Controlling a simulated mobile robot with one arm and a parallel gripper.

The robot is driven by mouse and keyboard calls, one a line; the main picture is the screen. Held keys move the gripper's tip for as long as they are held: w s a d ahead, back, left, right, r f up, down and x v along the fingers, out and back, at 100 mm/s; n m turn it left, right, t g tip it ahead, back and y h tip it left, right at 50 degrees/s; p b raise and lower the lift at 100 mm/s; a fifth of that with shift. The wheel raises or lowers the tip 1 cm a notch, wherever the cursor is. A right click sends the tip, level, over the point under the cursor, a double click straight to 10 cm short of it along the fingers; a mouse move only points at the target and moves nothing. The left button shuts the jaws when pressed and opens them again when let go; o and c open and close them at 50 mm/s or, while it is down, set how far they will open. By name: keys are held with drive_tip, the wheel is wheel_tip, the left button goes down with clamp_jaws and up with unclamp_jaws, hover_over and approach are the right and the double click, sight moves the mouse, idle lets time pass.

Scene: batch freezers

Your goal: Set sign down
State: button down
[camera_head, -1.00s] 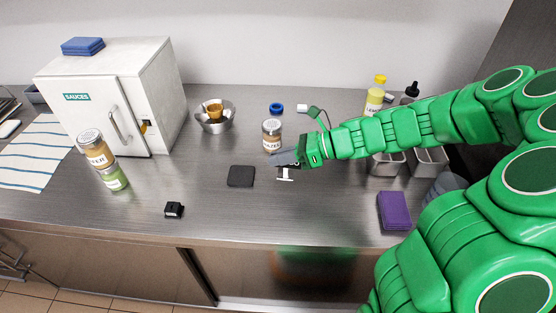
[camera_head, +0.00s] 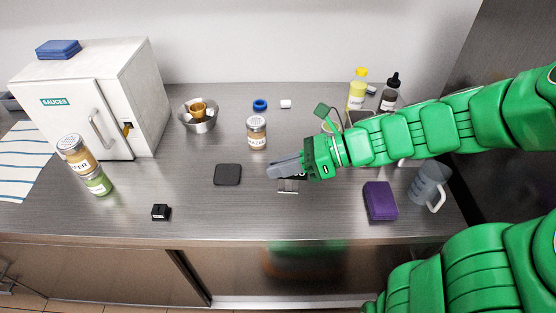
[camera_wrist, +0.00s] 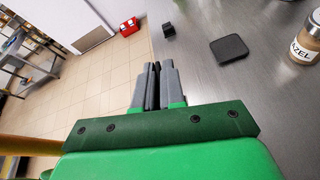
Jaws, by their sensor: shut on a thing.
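My gripper (camera_head: 276,168) is in the middle of the counter, low over its surface, with grey fingers pointing left. It is shut on the small sign (camera_head: 289,187), a dark piece with a pale lower edge showing just below the fingers. Most of the sign is hidden by the fingers and hand, and I cannot tell if its base touches the counter. In the wrist view my gripper (camera_wrist: 153,72) has its fingers nearly together, and the sign cannot be made out.
A black square pad (camera_head: 228,174) lies left of my gripper, and a labelled jar (camera_head: 256,134) stands behind it. A purple block (camera_head: 380,201) and clear jug (camera_head: 429,186) are right. A small black box (camera_head: 160,212) is near the front edge. Counter in front is clear.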

drive_tip(key=w+d+m+t, duration=0.2)
drive_tip(key=w+d, duration=0.1)
drive_tip(key=w, duration=0.8)
drive_tip(key=w+d+m+t, duration=0.2)
drive_tip(key=w+d, duration=0.1)
drive_tip(key=w, duration=0.8)
drive_tip(key=shift+h, duration=0.3)
drive_tip(key=shift+w+a+f, duration=0.4)
drive_tip(key=shift+w+f, duration=1.2)
drive_tip(key=shift+w, duration=0.6)
drive_tip(key=shift+w+a+f, duration=0.35)
drive_tip(key=shift+w+f, duration=1.2)
drive_tip(key=shift+w, duration=0.65)
drive_tip(key=shift+w+a+f, duration=0.4)
drive_tip(key=shift+w+f, duration=1.2)
drive_tip(key=shift+w, duration=0.6)
drive_tip(key=shift+f, duration=1.55)
drive_tip(key=shift+f, duration=0.15)
drive_tip(key=c, duration=1.2)
unclamp_jaws()
